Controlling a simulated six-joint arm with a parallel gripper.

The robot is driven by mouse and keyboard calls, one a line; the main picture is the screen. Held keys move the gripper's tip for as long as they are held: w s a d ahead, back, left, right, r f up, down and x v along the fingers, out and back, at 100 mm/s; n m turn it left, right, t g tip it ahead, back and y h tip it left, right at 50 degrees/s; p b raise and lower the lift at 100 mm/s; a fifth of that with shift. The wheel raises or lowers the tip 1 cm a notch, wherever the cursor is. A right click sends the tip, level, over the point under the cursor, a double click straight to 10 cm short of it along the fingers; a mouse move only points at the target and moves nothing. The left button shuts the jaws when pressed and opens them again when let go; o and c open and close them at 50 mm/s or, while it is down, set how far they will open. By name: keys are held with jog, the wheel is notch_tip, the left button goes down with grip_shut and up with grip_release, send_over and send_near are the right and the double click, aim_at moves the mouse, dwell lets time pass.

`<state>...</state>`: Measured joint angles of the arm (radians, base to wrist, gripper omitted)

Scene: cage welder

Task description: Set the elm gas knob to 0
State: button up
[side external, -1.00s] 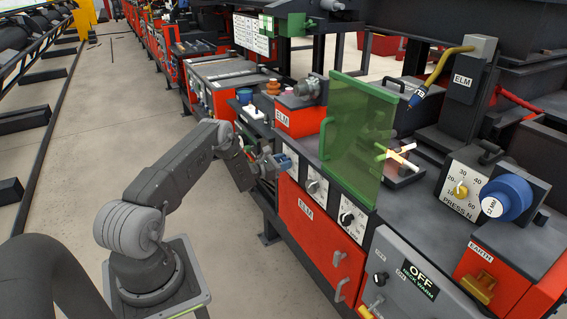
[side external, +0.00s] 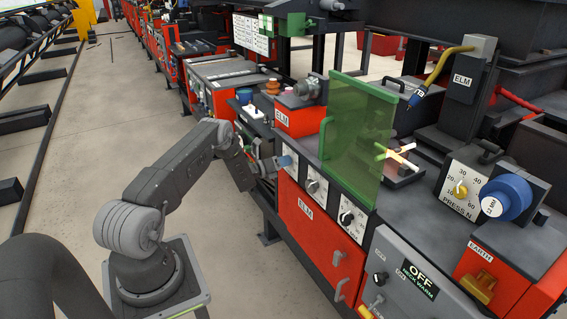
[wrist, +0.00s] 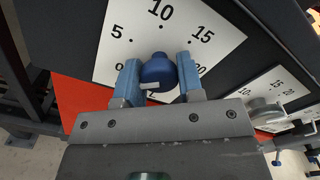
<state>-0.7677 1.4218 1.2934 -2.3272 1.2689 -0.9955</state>
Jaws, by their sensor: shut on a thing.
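The gas knob (wrist: 157,70) is a round blue knob on a white dial plate (wrist: 205,32) marked 0, 5, 10, 15 and 20. My gripper (wrist: 160,75) is shut on it in the wrist view, one blue finger at each side. A short white mark shows on the knob's near side, towards the lower left, where the 0 is printed. The lettering under the knob is mostly hidden by my gripper. In the side view my gripper (side external: 284,161) is at the front panel and covers the knob and most of its dial.
A second white dial (wrist: 272,90) with a grey knob sits close to the right. In the side view, more dials (side external: 317,187) follow along the panel, above a red cabinet marked ELM (side external: 320,232). A green transparent screen (side external: 362,135) stands above the panel.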

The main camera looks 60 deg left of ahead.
jog(key=shift+n, duration=0.6)
jog(key=o, duration=0.9)
jog(key=s, duration=1.3)
jog(key=shift+s, duration=0.4)
